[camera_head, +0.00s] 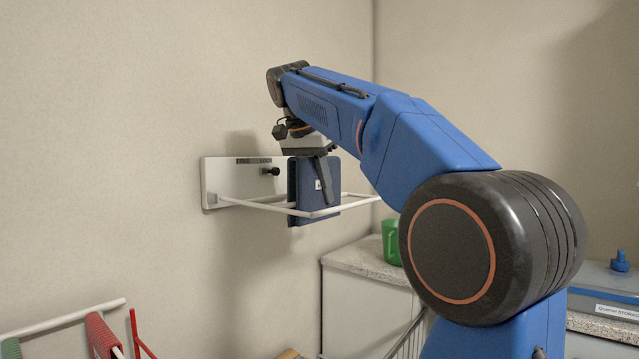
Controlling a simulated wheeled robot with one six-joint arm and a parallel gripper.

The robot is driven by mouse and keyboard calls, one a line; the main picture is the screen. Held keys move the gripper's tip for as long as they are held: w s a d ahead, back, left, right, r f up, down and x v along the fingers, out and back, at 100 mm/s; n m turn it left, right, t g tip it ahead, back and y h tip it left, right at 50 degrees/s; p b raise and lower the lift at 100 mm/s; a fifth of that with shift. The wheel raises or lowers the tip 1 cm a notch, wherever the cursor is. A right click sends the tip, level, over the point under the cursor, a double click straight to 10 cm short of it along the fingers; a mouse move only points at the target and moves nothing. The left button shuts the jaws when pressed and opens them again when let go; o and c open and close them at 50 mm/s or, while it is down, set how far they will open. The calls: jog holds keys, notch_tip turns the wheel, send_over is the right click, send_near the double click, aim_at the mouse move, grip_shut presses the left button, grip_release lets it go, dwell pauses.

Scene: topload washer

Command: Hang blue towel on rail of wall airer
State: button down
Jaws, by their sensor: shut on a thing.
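The blue towel (307,194) is a folded dark blue piece with a small white label, hanging down from my gripper (327,198). My gripper points down and is shut on the towel's upper part; one dark finger shows in front of it. The wall airer (212,181) is a white plate on the wall with a white rail frame (257,206) standing out from it. The towel is at the frame's front part, and its lower edge shows below the rail. I cannot tell whether the towel straddles the rail. The far finger is hidden.
A green mug (390,242) stands on a speckled counter (352,258) below right of the airer. A lower white rail (60,322) with a red cloth (103,337) is at bottom left. A blue-grey box (600,285) is at right. The wall left of the airer is clear.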

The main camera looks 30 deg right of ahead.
aim_at(301, 158)
notch_tip(301, 158, down, 8)
jog(key=shift+f, duration=0.25)
dwell(0.9)
jog(key=c, duration=1.3)
grip_release()
jog(key=shift+c, duration=0.2)
jog(key=v, duration=1.7)
jog(key=shift+s+a+r, duration=0.1)
jog(key=shift+a, duration=0.1)
jog(key=shift+s, duration=0.1)
